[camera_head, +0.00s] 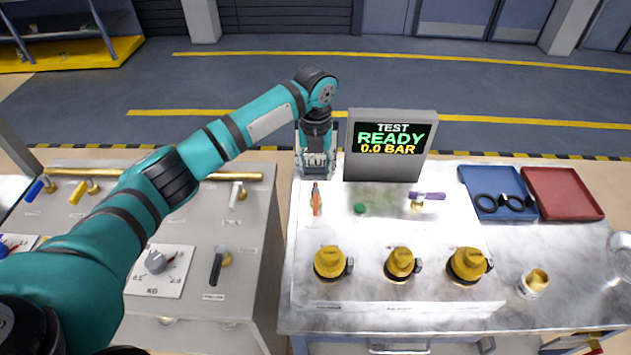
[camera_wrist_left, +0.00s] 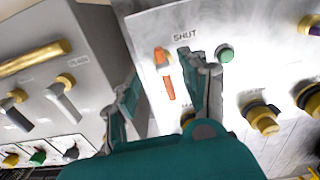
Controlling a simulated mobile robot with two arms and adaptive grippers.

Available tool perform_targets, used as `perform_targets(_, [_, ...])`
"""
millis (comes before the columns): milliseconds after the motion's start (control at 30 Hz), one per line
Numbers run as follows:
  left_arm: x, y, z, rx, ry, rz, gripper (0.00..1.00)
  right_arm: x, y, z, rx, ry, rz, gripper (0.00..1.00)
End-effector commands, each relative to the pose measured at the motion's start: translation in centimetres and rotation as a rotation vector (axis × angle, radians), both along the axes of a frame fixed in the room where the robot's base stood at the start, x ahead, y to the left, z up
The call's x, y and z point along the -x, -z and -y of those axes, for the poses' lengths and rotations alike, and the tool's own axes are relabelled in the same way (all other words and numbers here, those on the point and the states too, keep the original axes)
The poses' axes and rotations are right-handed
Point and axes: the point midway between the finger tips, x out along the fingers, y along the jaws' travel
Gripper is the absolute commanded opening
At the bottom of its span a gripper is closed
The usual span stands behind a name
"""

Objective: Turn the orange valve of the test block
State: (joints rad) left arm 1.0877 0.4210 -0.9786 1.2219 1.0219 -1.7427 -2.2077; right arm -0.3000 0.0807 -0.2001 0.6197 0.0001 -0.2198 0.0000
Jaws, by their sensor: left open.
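The orange valve (camera_head: 317,199) sits at the left of the white test block (camera_head: 370,285). Its lever points toward the front of the block in the head view. In the left wrist view, the orange lever (camera_wrist_left: 168,84) shows between my two fingers, with the word SHUT printed nearby. My left gripper (camera_head: 316,170) is open, just behind the valve in the head view. In the left wrist view, the open fingers (camera_wrist_left: 158,68) are on either side of the lever; I cannot tell whether they touch it. My right gripper is not in view.
A green button (camera_head: 360,208) and a purple-handled valve (camera_head: 428,196) lie right of the orange valve. The test display (camera_head: 390,145) stands behind, reading READY, 0.0 BAR. Several yellow caps (camera_head: 401,263) line the front. A grey cabinet (camera_head: 225,320) stands left, under my arm.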

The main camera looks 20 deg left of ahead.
Motion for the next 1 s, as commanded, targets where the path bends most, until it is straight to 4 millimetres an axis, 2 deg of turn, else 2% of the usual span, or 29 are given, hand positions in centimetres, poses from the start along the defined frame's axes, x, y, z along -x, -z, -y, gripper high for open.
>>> perform_targets(100, [-0.1, -2.3, 0.0, 0.000, 0.000, 0.003, 0.45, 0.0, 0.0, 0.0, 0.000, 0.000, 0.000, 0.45])
perform_targets(233, [0.0, -3.9, 0.0, 0.000, -0.001, 0.002, 0.45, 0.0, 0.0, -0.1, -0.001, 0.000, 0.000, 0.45])
perform_targets(400, [0.0, -4.6, 0.0, 0.000, -0.001, 0.000, 0.45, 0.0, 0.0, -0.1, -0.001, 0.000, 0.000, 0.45])
perform_targets(833, [0.0, -4.7, 0.0, 0.000, -0.001, 0.000, 0.45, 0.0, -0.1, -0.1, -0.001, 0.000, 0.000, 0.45])
perform_targets(933, [0.0, -5.7, 0.0, 0.000, -0.001, 0.001, 0.45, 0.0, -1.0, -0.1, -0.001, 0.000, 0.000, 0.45])
perform_targets(1000, [0.0, -7.2, 0.0, 0.000, -0.001, 0.001, 0.45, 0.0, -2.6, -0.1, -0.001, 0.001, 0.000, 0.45])
